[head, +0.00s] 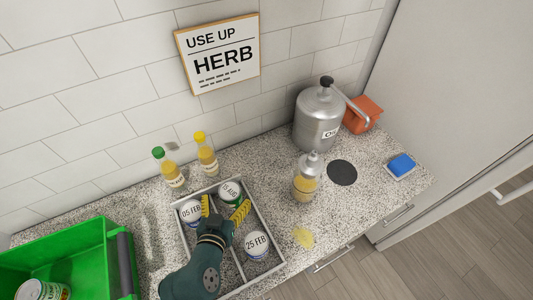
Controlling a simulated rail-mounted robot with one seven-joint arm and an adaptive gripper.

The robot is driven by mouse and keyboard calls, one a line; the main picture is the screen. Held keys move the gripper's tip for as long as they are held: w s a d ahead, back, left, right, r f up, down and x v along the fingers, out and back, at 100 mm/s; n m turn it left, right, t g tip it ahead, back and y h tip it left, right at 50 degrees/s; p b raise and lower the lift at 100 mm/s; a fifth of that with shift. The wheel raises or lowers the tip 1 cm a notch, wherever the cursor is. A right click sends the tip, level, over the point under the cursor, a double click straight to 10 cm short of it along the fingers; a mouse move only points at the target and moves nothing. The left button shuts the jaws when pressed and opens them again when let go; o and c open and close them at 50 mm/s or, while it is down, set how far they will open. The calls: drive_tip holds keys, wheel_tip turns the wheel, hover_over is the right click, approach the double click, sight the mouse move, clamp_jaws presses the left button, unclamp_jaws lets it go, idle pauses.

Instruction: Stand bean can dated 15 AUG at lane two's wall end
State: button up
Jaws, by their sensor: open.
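The can dated 15 AUG (230,189) stands upright inside a grey-walled tray (273,259), at the tray's wall end, to the right of a can dated 05 FEB (190,212). A third can, dated 25 FEB (257,244), stands nearer the front on the right side. My gripper (223,208) is open, with its yellow fingers spread over the tray around the near side of the 15 AUG can. I cannot tell whether they touch it. My gripper and wrist hide part of the lanes and divider.
Two bottles, one green-capped (168,170) and one yellow-capped (205,153), stand behind the tray. A pump bottle (306,178) stands to its right, near a metal canister (319,118). A green crate (60,255) holding a can is at left. A sign (218,54) reads "USE UP HERB".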

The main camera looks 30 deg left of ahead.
drive_tip(key=w+d+r+m+t+h, duration=0.1)
drive_tip(key=w+d+r+t, duration=0.15)
drive_tip(key=d+r, duration=0.35)
drive_tip(key=w+d+r+m+t, duration=0.1)
drive_tip(key=w+d+r+m, duration=0.15)
drive_tip(key=r, duration=0.45)
drive_tip(key=w+d+r+t+h, duration=0.1)
drive_tip(key=w+d+r, duration=0.35)
drive_tip(key=r, duration=0.25)
drive_tip(key=s+d+r+m+t+h, duration=0.1)
drive_tip(key=s+d+r+t+h, duration=0.1)
drive_tip(key=d+r, duration=0.7)
drive_tip(key=s+d+r+t+h, duration=0.2)
drive_tip(key=s+d+r, duration=0.3)
drive_tip(key=d+r, duration=0.5)
wheel_tip(320, 180, up, 2)
drive_tip(key=shift+s+d+r+m+t, duration=0.25)
drive_tip(key=shift+s+m+t, duration=0.1)
drive_tip(key=shift+t, duration=0.4)
